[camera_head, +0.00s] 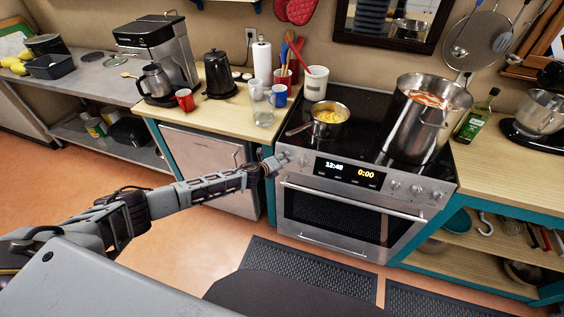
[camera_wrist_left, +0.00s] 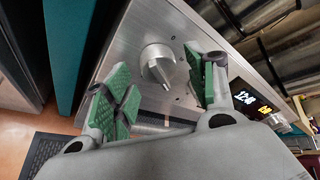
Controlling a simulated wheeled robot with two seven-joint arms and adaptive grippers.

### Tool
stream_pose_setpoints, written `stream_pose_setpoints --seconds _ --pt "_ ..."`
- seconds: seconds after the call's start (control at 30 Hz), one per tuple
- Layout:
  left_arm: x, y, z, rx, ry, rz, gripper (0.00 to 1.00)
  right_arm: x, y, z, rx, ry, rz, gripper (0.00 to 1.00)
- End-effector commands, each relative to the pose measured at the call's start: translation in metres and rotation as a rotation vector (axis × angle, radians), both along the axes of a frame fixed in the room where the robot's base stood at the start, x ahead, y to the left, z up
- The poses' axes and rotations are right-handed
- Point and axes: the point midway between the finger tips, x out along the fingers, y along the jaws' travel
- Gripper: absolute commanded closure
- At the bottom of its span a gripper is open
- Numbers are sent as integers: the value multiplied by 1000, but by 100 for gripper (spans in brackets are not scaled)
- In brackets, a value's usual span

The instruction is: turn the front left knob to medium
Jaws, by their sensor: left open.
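The stove (camera_head: 320,215) has a steel front panel with round knobs on both sides of a lit display. My left gripper (camera_head: 272,165) reaches the left end of this panel, at the left knobs. In the left wrist view, a silver knob (camera_wrist_left: 157,66) with a raised grip bar sits between the open green-padded fingers of my left gripper (camera_wrist_left: 160,86). Neither pad visibly touches it. The right finger hides part of the panel beside it. My right gripper is not in view.
A pan of yellow food (camera_head: 328,117) and a tall pot (camera_head: 424,120) stand on the black cooktop. The oven handle (camera_head: 350,200) runs below the panel. Mugs, a glass and a kettle (camera_head: 217,75) stand on the wooden counter to the left.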

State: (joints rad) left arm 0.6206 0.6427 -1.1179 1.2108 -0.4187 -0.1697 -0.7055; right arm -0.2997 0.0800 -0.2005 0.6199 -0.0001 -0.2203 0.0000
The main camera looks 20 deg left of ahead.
Motion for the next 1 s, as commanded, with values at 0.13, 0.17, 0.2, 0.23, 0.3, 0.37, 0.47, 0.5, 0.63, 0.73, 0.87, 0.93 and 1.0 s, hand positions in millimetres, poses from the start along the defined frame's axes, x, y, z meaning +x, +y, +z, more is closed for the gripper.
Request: stream_pose_setpoints --seconds 0.13,0.17,0.2,0.23,0.3,0.37,0.47,0.5,0.63,0.73,0.87,0.93,1.0 --pt "1 1 1 0 -1 2 44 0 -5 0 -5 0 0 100" --pt "0 1 1 0 -1 2 44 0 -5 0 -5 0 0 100" --pt "0 1 1 0 -1 2 44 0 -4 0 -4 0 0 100" --pt "0 1 1 0 -1 2 44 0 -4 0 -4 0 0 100" --pt "-1 2 2 0 -1 2 44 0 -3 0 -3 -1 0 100" --pt "-2 2 2 0 -1 2 44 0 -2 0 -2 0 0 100" --pt "-5 4 4 2 -1 2 44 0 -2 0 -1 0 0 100" --pt "-7 5 5 1 -2 2 44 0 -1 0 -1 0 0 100" --pt "-14 7 8 1 -2 2 44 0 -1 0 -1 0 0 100" --pt "-20 9 11 1 -2 1 44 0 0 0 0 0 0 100" --pt "-29 12 15 1 -1 2 44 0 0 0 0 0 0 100" --pt "-34 14 18 1 -1 2 44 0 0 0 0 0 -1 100" --pt "-39 15 20 0 -1 1 44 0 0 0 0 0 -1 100"
